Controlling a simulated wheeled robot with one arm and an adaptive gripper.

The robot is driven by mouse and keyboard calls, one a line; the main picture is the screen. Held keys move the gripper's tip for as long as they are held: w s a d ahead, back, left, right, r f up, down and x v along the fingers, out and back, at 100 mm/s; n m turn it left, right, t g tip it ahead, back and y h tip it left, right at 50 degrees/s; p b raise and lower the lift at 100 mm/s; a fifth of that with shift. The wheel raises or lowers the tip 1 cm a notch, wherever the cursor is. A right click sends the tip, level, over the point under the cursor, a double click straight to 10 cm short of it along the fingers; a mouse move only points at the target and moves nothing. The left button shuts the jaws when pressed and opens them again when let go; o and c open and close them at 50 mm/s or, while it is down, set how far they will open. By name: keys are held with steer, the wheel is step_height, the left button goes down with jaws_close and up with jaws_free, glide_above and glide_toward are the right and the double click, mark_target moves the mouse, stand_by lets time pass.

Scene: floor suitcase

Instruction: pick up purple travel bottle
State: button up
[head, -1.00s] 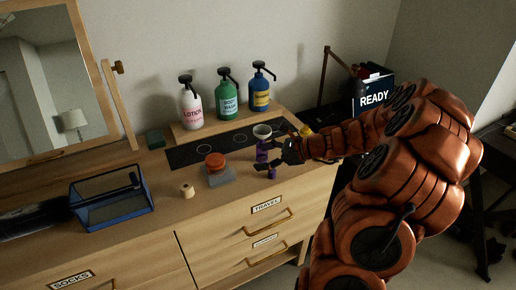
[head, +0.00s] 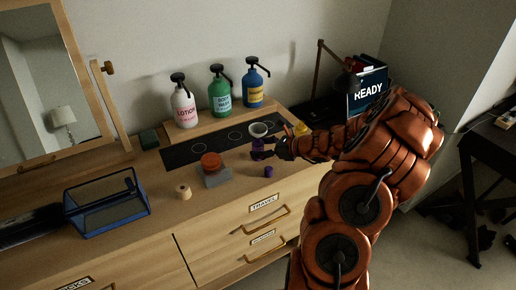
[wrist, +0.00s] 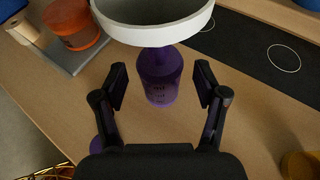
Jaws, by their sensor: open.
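The purple travel bottle (head: 257,147) stands upright on the dresser top, with a pale funnel (head: 259,129) on its top. In the wrist view the bottle (wrist: 158,82) is between the two black fingers of my gripper (wrist: 160,90), with visible gaps on both sides. The funnel (wrist: 150,28) hides the bottle's upper end there. In the head view my gripper (head: 270,147) reaches in from the right at the bottle's height, partly covering it. My gripper is open and holds nothing. A small purple cap (head: 268,171) sits on the dresser in front of the bottle.
An orange round item (head: 211,160) sits on a grey block left of the bottle. A yellow item (head: 301,129) is close to the right. Pump bottles (head: 221,92) stand on a raised shelf behind. A blue mesh basket (head: 108,206) is further left.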

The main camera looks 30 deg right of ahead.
steer(key=shift+x, duration=0.75)
steer(key=shift+d, duration=0.1)
steer(key=c, duration=1.2)
